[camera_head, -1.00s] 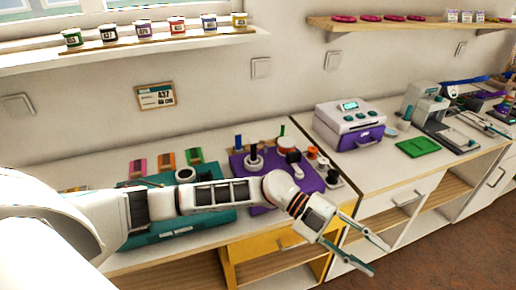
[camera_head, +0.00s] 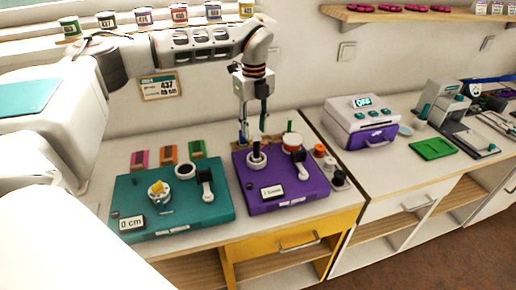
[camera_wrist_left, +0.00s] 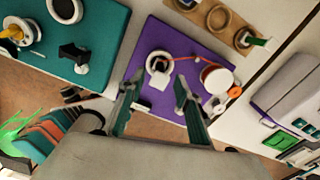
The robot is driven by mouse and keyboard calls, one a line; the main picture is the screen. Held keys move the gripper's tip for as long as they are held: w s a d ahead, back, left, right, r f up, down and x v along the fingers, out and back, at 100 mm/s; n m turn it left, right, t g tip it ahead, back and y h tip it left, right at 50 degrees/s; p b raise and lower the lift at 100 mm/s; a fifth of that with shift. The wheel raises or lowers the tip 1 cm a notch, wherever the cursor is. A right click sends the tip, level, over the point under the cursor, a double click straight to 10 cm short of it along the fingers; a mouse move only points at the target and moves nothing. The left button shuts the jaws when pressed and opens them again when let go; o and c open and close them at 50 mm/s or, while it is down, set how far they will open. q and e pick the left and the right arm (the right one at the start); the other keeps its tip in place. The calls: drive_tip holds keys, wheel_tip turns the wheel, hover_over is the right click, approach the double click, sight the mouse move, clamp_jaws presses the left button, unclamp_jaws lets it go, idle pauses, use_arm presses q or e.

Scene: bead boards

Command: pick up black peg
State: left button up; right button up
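A black peg (camera_head: 256,149) stands upright on the purple board (camera_head: 239,181), with a pale ring around its foot. In the left wrist view, a pale ring with a dark centre (camera_wrist_left: 158,64) lies beyond my fingertips. My left gripper (camera_head: 254,116) hangs pointing down above the back of the purple board, close above the peg. In the left wrist view its two fingers (camera_wrist_left: 158,92) are apart with nothing between them. I cannot tell the exact height of the gap between fingers and peg. My right gripper is not in view.
The teal board (camera_head: 150,232) lies to the left, with a yellow-topped piece and a black-handled part on it. A red-and-white spool (camera_head: 292,142) and a green peg stand right of the black peg. A grey-purple machine (camera_head: 361,122) stands further right.

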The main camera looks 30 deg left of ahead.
sight(256, 139)
use_arm(q)
drive_tip(key=f, duration=0.4)
drive_tip(key=d+f, duration=0.1)
drive_tip(key=f, duration=0.2)
drive_tip(key=shift+s+f, duration=0.1)
clamp_jaws()
